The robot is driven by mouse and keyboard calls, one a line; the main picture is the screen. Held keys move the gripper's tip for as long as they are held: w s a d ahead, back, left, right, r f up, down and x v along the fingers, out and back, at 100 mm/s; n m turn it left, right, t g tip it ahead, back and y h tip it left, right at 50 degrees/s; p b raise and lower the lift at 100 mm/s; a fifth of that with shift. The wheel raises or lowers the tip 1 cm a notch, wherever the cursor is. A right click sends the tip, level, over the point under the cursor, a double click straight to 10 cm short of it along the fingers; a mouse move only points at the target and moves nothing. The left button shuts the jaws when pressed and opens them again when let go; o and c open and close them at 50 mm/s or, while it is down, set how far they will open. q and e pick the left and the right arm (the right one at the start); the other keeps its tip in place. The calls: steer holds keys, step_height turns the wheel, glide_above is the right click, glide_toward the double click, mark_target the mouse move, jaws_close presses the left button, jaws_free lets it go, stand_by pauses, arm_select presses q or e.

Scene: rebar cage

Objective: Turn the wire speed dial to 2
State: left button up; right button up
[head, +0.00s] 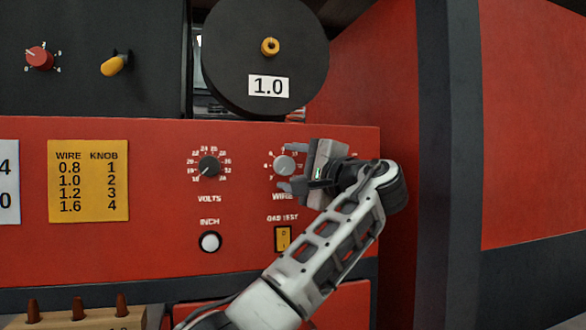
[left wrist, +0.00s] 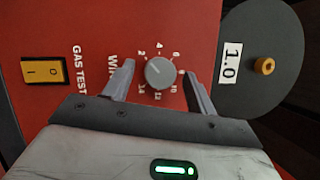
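The wire speed dial (head: 284,165) is a round grey knob on the red panel, with its label partly hidden behind my left gripper in the head view. My left gripper (head: 290,167) is open, one finger on each side of the dial. In the left wrist view gaps show between the fingers (left wrist: 158,84) and the knob. My right gripper is not in view.
The black volts dial (head: 208,166) is left of the wire dial. Below are the white inch button (head: 210,242) and yellow gas test switch (head: 283,239). A black spool marked 1.0 (head: 240,55) hangs above. A yellow wire/knob chart (head: 88,181) is at left.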

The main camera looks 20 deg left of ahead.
arm_select(q)
steer(key=shift+d, duration=0.1)
steer(key=shift+s+d+f, duration=0.1)
steer(key=shift+s+d, duration=0.1)
steer(key=b+v, duration=0.3)
steer(key=v, duration=1.2)
steer(key=shift+b, duration=0.3)
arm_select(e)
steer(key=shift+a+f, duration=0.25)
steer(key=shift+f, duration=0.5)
arm_select(q)
steer(key=shift+d, duration=0.1)
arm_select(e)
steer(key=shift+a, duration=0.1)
arm_select(q)
steer(key=shift+f, duration=0.1)
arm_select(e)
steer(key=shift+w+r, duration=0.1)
